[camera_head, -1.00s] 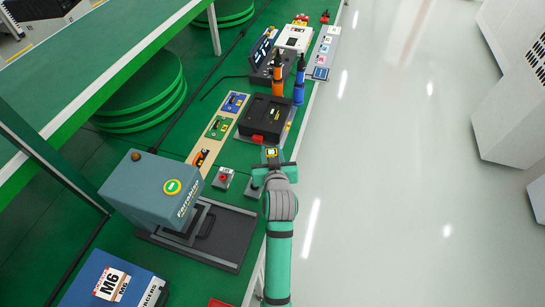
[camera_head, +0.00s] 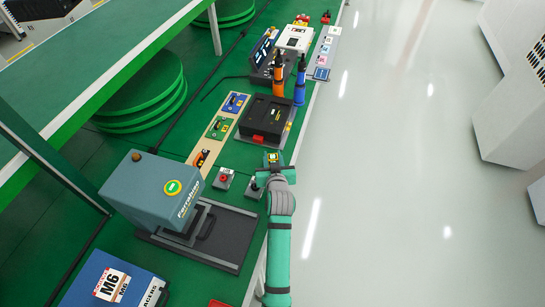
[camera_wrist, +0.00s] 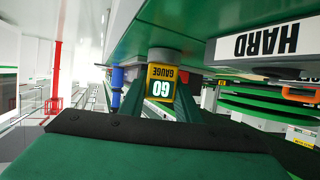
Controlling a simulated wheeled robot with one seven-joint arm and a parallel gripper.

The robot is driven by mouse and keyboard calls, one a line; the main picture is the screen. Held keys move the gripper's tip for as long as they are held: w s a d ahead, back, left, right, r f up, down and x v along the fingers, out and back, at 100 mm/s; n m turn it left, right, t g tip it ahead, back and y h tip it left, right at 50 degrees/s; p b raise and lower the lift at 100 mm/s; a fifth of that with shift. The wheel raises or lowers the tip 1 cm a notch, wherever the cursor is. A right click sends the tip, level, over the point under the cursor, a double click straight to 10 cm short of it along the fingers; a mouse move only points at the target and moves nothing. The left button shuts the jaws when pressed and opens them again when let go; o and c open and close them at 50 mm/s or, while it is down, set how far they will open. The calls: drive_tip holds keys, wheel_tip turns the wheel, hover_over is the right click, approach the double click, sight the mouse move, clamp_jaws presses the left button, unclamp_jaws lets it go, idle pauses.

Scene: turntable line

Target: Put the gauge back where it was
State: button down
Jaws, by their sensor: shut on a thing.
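The gauge is a small yellow and green block marked GO GAUGE (camera_wrist: 162,82), seen upside down in the wrist view. A grey round part adjoins it on the bench side; I cannot tell whether it belongs to the gauge. My gripper (camera_wrist: 160,100) is shut on the gauge, with a green finger on each side. In the head view my gripper (camera_head: 273,162) is at the bench's right edge, just in front of the black case, with the gauge's yellow top (camera_head: 272,156) showing between the fingers. Whether the gauge touches the bench is unclear.
A black case (camera_head: 266,115) stands just beyond. A red-button box (camera_head: 224,178) and a black-knobbed box (camera_head: 254,189) are to the left. A grey machine (camera_head: 145,190) stands nearer. Orange (camera_head: 278,80) and blue (camera_head: 299,85) tools stand behind. Open floor lies right.

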drive_tip(key=shift+f, duration=0.1)
drive_tip(key=c, duration=1.3)
unclamp_jaws()
drive_tip(key=shift+c, duration=0.2)
drive_tip(key=shift+s, duration=0.1)
drive_tip(key=v, duration=1.2)
drive_tip(key=shift+a, duration=0.15)
